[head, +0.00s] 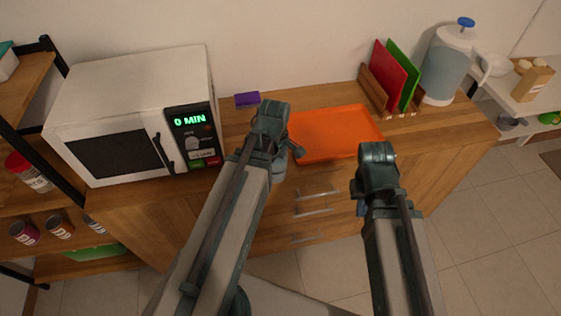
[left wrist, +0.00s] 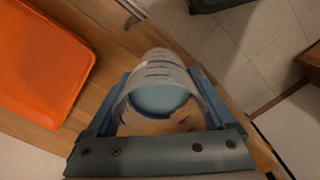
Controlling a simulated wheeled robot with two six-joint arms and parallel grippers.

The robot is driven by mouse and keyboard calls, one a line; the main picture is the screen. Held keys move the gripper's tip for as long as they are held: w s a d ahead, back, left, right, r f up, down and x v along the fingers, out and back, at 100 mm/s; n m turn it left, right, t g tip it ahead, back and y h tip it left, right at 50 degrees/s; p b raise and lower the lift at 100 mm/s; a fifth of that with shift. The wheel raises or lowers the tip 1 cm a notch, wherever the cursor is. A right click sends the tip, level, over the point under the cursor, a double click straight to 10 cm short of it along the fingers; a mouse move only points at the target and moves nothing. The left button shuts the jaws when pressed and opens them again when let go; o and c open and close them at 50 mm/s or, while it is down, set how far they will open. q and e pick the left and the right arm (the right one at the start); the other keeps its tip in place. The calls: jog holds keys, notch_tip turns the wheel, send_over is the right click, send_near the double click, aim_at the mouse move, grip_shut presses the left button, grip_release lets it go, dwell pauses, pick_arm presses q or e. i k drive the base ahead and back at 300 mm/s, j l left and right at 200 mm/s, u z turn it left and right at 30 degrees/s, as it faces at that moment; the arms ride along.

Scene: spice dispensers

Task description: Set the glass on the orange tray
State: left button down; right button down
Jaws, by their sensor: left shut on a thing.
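The glass (left wrist: 158,72) is a clear tumbler, seen between the fingers of my left gripper (left wrist: 160,112) in the left wrist view. The gripper is shut on it, by the counter's front edge. In the head view my left gripper (head: 279,165) is mostly behind its own arm, and I cannot make out the glass there. The orange tray (head: 340,130) lies flat on the wooden counter, just right of and beyond my left gripper. It also shows at the left of the left wrist view (left wrist: 40,65), apart from the glass. My right gripper (head: 362,192) is in front of the counter; its fingers are largely hidden.
A white microwave (head: 130,115) stands left on the counter (head: 440,130). A purple sponge (head: 247,99) lies behind my left arm. The tray looks empty.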

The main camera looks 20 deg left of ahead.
aim_at(332, 134)
jog(key=i+l+u, duration=0.15)
jog(key=l, duration=0.2)
jog(key=i+l+u, duration=0.15)
jog(key=l, duration=0.25)
jog(key=i+l+u, duration=0.15)
jog(key=l, duration=0.25)
jog(key=i+l+u, duration=0.15)
jog(key=l, duration=0.25)
jog(key=i+j, duration=0.1)
